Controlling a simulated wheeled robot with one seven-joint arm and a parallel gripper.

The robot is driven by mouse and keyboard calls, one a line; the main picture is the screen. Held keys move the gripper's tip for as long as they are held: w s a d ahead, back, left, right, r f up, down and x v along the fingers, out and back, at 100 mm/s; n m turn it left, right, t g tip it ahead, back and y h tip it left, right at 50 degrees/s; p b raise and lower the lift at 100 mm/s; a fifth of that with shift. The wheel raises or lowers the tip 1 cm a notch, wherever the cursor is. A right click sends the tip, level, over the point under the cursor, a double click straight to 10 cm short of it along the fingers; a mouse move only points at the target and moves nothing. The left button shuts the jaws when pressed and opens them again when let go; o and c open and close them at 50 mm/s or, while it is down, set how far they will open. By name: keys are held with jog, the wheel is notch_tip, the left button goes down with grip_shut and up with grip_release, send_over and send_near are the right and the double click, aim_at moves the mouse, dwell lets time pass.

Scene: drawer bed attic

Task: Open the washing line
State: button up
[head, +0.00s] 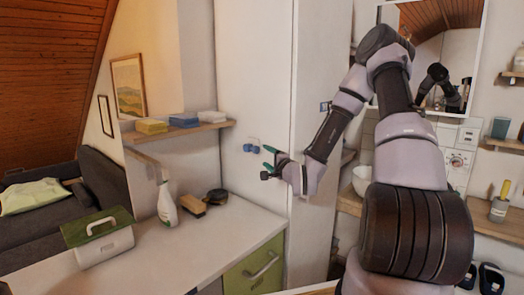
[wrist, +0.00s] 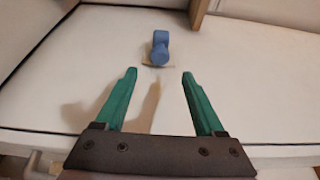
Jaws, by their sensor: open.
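In the wrist view the blue fitting (wrist: 160,47) has a rounded body on a small pale mount. No drawn-out line shows. My gripper (head: 267,163) is open and empty, with green fingers pointing left towards the fitting. In the wrist view my gripper (wrist: 159,73) has its fingertips on either side of the fitting's line, short of it and apart from it.
A white counter (head: 233,230) lies below, with a spray bottle (head: 167,203), brush (head: 193,206) and green-lidded box (head: 98,238). A wooden shelf (head: 180,131) holds folded cloths. The tall white cabinet (head: 255,75) stands close by my arm.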

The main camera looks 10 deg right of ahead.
aim_at(257, 150)
jog(key=x, duration=0.9)
jog(key=shift+w+a, duration=0.2)
jog(key=shift+w, duration=0.05)
grip_shut()
dwell(1.0)
